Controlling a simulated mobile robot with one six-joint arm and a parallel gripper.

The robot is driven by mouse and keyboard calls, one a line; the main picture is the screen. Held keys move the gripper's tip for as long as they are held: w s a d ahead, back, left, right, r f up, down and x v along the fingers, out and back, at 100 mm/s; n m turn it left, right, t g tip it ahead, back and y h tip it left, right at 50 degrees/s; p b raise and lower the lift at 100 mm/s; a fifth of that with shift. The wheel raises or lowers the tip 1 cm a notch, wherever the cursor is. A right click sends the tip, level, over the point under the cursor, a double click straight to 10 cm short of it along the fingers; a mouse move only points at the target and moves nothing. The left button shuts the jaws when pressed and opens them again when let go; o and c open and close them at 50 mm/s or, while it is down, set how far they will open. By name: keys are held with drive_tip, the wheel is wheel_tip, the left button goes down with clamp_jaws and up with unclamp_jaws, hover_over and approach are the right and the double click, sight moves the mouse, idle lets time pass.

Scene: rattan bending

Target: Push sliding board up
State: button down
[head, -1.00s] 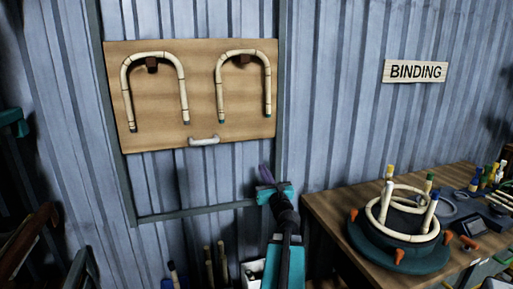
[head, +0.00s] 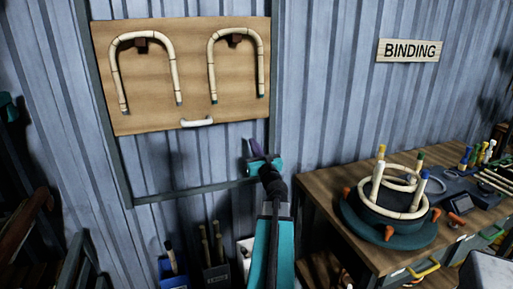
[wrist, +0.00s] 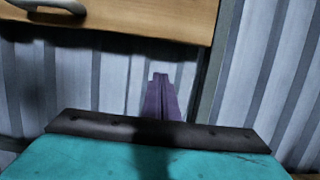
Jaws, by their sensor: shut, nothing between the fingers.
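The sliding board (head: 190,85) is a wooden panel in a dark frame on the corrugated wall. Two U-shaped rattan pieces (head: 143,72) hang on it from brown blocks. A pale handle (head: 197,122) sits at its bottom edge. My gripper (head: 254,147) is below and to the right of the handle, near the frame's right rail, apart from the board. In the wrist view my gripper's purple fingers (wrist: 161,98) are together and empty. The board's lower edge (wrist: 150,20) and the handle (wrist: 50,6) show above them, to the upper left.
A workbench (head: 320,185) stands at the right with a round jig (head: 390,210) holding rattan rings. Bins with rods (head: 210,262) stand on the floor below the frame. A BINDING sign (head: 409,51) is on the wall. The frame's opening below the board is clear.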

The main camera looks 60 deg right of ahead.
drive_tip(key=w+d+r+p, duration=0.3)
drive_tip(key=w+r, duration=0.1)
drive_tip(key=r, duration=0.1)
drive_tip(key=shift+w+d+r+p, duration=0.15)
drive_tip(key=shift+d+r+p, duration=0.05)
drive_tip(key=shift+d+p, duration=0.2)
idle(0.6)
